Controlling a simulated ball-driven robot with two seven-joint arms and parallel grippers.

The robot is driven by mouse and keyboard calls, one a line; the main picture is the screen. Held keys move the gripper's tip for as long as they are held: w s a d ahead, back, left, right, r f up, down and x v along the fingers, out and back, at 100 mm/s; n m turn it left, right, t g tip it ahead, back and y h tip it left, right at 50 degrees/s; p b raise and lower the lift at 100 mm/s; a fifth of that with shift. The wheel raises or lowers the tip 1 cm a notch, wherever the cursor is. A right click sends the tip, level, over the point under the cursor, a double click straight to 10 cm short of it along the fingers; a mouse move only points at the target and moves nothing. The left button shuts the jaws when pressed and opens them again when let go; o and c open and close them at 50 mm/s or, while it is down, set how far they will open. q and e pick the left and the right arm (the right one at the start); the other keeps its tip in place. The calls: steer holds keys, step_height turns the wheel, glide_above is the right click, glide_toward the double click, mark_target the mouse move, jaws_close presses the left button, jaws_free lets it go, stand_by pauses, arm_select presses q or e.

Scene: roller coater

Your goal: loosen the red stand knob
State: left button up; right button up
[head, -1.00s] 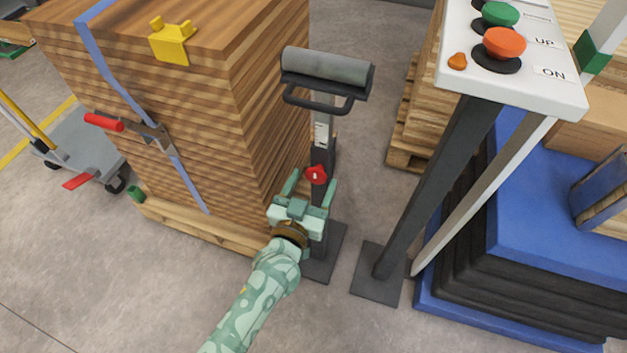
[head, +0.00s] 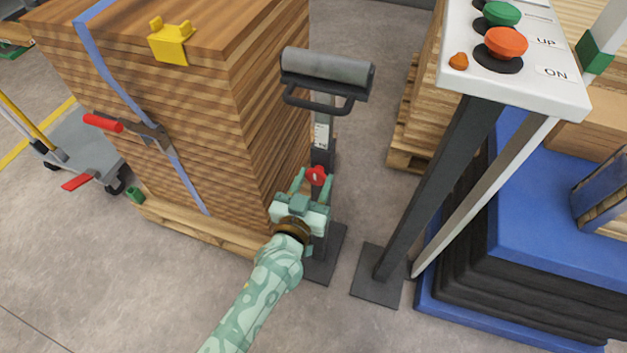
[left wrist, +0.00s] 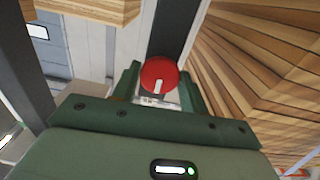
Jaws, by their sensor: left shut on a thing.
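The red stand knob (head: 316,176) sits on the front of the dark upright post of the roller stand (head: 322,132). In the left wrist view the knob (left wrist: 159,75) is a round red disc with a white mark pointing down. My left gripper (head: 313,184) has come up to the post from the front and below. Its two fingers are on either side of the knob and shut on it; the fingertips also flank it in the left wrist view (left wrist: 159,82). My right gripper is not in view.
A strapped stack of boards (head: 190,110) stands close on the left of the stand. A control panel (head: 520,60) on slanted legs stands to the right, beside a blue lift table (head: 555,220). A grey roller (head: 326,66) tops the stand. Bare floor lies in front.

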arm_select(q)
steer(key=n+p, duration=0.2)
steer(key=n, duration=0.6)
steer(key=shift+n, duration=0.4)
steer(key=shift+n+p, duration=0.35)
steer(key=shift+n, duration=0.55)
steer(key=n, duration=0.3)
steer(key=shift+f+n, duration=0.1)
steer(key=shift+n, duration=0.2)
steer(key=n, duration=0.3)
steer(key=shift+n, duration=0.7)
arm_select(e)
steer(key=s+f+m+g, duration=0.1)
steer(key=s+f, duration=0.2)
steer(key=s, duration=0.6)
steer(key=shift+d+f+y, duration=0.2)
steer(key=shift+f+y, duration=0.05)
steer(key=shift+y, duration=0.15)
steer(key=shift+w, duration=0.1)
arm_select(q)
steer(key=o, duration=0.9)
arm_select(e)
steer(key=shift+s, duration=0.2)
